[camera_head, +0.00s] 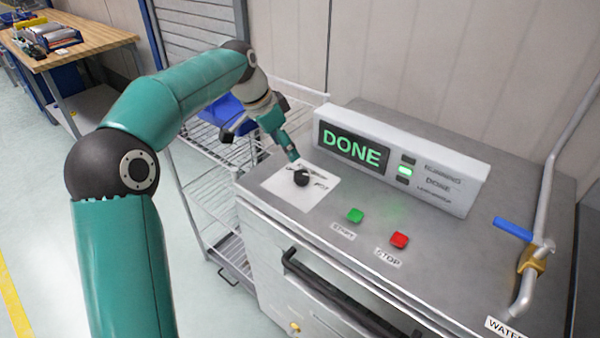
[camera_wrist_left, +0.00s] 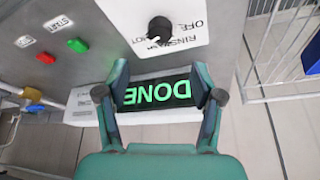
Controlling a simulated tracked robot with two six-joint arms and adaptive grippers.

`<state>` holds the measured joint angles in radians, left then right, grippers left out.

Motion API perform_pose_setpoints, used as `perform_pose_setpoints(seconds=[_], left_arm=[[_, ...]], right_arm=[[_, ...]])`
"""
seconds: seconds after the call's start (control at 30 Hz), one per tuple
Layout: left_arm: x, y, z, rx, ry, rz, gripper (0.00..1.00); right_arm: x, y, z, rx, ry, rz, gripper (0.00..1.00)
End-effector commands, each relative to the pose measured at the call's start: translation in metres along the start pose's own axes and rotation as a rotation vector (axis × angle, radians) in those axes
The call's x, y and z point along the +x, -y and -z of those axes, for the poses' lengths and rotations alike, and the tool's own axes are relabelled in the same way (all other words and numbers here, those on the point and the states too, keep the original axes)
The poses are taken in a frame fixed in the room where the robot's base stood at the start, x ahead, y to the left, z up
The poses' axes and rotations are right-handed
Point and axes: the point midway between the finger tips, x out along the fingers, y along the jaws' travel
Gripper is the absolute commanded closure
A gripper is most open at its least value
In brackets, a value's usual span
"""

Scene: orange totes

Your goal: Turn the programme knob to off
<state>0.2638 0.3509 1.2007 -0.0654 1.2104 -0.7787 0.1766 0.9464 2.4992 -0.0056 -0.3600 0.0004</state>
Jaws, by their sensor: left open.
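The programme knob (camera_head: 301,177) is black and round on a white label plate (camera_head: 297,197) at the left of the machine's top. In the left wrist view the knob (camera_wrist_left: 160,29) shows at the top, with OFF, RINSE and HOT printed around it. A pale mark shows at its lower edge, near HOT; its exact setting is hard to read. My left gripper (camera_head: 289,154) is just above and behind the knob, apart from it. In the left wrist view my gripper (camera_wrist_left: 161,80) is open with nothing between its fingers. My right gripper is not in view.
A display (camera_head: 351,149) reading DONE stands behind the knob, with a lit green lamp (camera_head: 405,171). A green START button (camera_head: 355,215) and red STOP button (camera_head: 399,240) are to the right. A blue-handled valve pipe (camera_head: 513,229) is far right. A wire rack (camera_head: 208,185) stands left.

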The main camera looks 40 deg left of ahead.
Motion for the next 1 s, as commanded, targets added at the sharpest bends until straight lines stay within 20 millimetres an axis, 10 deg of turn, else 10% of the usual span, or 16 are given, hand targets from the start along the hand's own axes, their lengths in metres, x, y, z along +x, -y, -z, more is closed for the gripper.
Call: perform_pose_setpoints(seconds=[0.5,1.0], left_arm=[[0.095,0.001,-0.001,-0.001,0.001,0.000,0.33],[0.105,0.001,-0.001,-0.002,0.000,0.001,0.42]], right_arm=[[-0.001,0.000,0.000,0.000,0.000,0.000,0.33],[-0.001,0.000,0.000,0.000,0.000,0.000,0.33]])
